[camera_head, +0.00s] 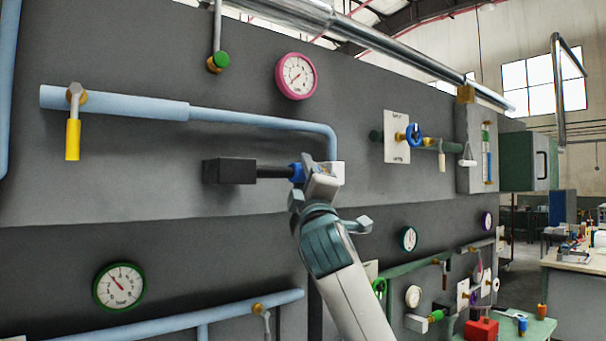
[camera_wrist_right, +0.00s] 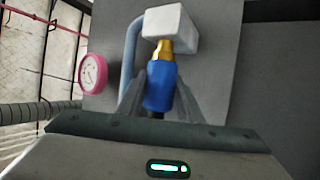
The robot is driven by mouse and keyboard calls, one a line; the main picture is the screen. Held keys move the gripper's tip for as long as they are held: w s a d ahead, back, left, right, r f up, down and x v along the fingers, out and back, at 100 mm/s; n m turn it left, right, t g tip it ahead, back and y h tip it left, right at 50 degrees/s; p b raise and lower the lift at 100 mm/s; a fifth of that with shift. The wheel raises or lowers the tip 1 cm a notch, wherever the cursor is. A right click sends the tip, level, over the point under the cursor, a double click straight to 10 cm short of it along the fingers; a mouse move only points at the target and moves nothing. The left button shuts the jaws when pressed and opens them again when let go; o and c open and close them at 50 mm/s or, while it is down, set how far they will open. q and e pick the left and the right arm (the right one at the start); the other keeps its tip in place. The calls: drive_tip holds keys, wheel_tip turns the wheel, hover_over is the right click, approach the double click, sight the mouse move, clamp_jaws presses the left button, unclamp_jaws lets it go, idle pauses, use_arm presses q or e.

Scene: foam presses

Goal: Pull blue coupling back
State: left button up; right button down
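The blue coupling (camera_head: 297,173) sits on the end of a black hose from a black box (camera_head: 230,171) on the grey panel. In the right wrist view the blue coupling (camera_wrist_right: 160,86) lies between my right gripper's two grey fingers (camera_wrist_right: 162,95), which appear to press on its sides. A brass fitting (camera_wrist_right: 162,48) shows between the coupling and a white block (camera_wrist_right: 169,25). In the head view my right gripper (camera_head: 308,180) hides part of the coupling and the white block (camera_head: 333,172). My left gripper is not in view.
A light blue pipe (camera_head: 260,122) runs above and bends down to the white block. A yellow-handled valve (camera_head: 73,139) and a pink gauge (camera_head: 296,76) are on the panel. A green gauge (camera_head: 119,286) is lower left. A workbench (camera_head: 575,264) stands at right.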

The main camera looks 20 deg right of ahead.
drive_tip(key=a, duration=0.2)
drive_tip(key=s+a+b, duration=0.1)
drive_tip(key=a, duration=0.1)
drive_tip(key=shift+s+f, duration=0.15)
drive_tip(key=shift+f, duration=0.05)
drive_tip(key=c, duration=1.3)
unclamp_jaws()
drive_tip(key=shift+a, duration=0.1)
drive_tip(key=shift+o, duration=0.2)
drive_tip(key=shift+s+a+r, duration=0.15)
drive_tip(key=shift+a, duration=0.05)
drive_tip(key=shift+d, duration=0.1)
